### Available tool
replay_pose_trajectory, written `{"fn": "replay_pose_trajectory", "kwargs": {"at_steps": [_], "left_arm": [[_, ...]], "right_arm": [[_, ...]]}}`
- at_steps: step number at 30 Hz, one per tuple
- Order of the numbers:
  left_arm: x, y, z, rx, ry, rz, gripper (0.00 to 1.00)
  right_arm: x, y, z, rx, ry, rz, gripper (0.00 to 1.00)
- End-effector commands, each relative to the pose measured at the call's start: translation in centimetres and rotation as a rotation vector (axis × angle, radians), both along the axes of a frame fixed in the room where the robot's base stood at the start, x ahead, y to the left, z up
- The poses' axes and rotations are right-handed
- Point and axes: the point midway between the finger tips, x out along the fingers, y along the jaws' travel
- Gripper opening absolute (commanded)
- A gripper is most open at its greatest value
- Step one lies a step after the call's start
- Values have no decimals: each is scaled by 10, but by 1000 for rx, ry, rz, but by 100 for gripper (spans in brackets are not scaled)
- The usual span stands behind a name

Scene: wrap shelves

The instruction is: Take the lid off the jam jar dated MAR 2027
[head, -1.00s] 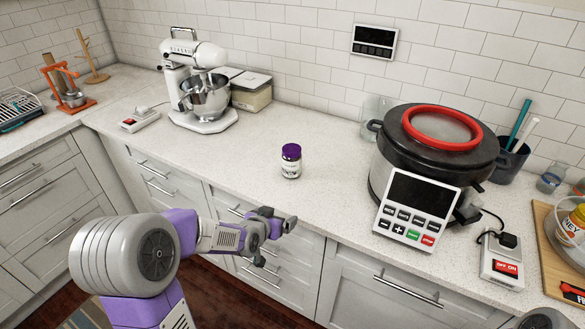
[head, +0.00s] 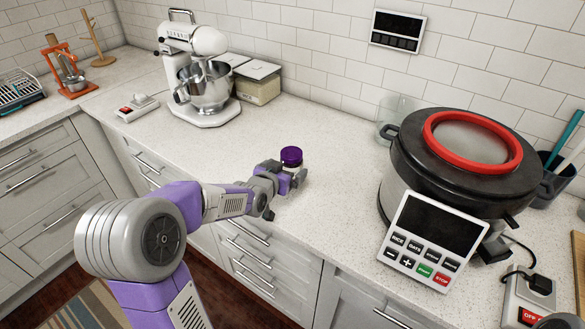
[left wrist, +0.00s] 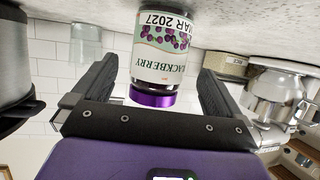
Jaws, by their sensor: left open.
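The jam jar stands upright on the counter, its purple lid (head: 291,156) on top. In the left wrist view, which is upside down, the jar (left wrist: 160,60) has a label reading MAR 2027 and BLACKBERRY, with the first letters out of sight. Its purple lid (left wrist: 153,97) shows there too. My left gripper (head: 287,176) is at the jar, open, with one finger on each side of it. In the wrist view a gap shows between each finger and the jar. In the head view the gripper hides most of the jar's body. My right gripper is not in view.
A rice cooker (head: 455,165) with a button panel (head: 432,240) stands to the right. A stand mixer (head: 207,85) and a lidded box (head: 258,82) stand behind to the left. The counter (head: 335,165) between the jar and the cooker is clear.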

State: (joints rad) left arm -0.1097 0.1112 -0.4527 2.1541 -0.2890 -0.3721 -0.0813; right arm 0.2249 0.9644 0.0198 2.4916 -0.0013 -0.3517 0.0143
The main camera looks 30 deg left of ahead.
Motion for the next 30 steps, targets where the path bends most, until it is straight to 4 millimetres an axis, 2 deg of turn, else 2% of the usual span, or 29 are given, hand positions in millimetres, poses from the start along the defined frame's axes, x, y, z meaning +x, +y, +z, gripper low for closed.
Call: {"fn": "replay_pose_trajectory", "kwargs": {"at_steps": [4,9,17,20,30], "left_arm": [[22,1,-13,4,2,-3,100],[38,3,-18,1,1,-2,100],[41,3,-17,1,0,-1,100],[41,3,-17,1,0,-1,88],[40,3,-18,1,0,-1,36]], "right_arm": [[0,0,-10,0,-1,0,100],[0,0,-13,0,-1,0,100],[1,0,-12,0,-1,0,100],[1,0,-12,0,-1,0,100],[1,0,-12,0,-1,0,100]]}}
